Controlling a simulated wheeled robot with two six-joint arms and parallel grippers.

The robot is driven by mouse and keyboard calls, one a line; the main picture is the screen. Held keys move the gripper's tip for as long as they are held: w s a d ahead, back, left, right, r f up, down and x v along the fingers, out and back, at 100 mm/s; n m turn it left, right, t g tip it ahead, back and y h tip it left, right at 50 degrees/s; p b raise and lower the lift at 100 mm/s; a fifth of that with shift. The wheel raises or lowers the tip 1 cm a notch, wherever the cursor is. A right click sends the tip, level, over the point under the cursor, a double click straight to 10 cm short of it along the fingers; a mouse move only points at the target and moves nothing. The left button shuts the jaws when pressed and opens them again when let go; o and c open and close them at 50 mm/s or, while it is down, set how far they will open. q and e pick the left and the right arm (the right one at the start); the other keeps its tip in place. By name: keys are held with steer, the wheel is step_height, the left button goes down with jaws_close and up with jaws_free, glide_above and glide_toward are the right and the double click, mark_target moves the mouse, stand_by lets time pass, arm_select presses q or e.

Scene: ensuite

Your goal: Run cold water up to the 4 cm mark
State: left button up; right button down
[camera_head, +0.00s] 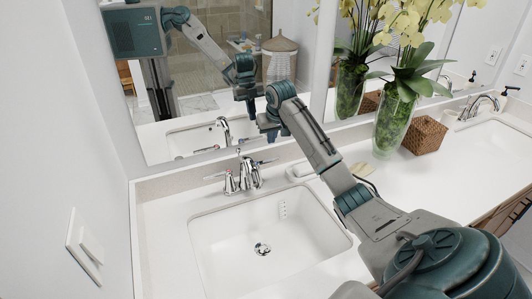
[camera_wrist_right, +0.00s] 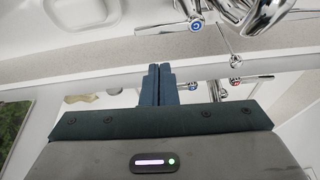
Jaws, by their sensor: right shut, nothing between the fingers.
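The white sink basin (camera_head: 225,245) has a chrome drain (camera_head: 263,249) in its floor and a small vertical row of marks (camera_head: 283,209) on its back wall. I see no water in it and no stream. The chrome tap (camera_head: 243,178) stands behind the basin. Its right handle (camera_head: 267,161) is the cold one; in the right wrist view the cold handle (camera_wrist_right: 196,24) carries a blue C. The left handle (camera_head: 214,176) is on the other side. My right gripper (camera_head: 271,132) is shut and empty, above and behind the cold handle, apart from it. Its fingers (camera_wrist_right: 158,70) show together in the wrist view.
A mirror (camera_head: 185,125) rises behind the counter and reflects my arm and the tap. A glass vase with yellow orchids (camera_head: 394,120) and a wicker box (camera_head: 424,135) stand to the right. A wall with a switch (camera_head: 85,246) bounds the left.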

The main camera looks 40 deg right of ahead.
steer(key=p+x, duration=0.3)
steer(key=x, duration=0.6)
steer(key=shift+s+f, duration=0.15)
steer(key=shift+s, duration=0.1)
steer(key=shift+w, duration=0.1)
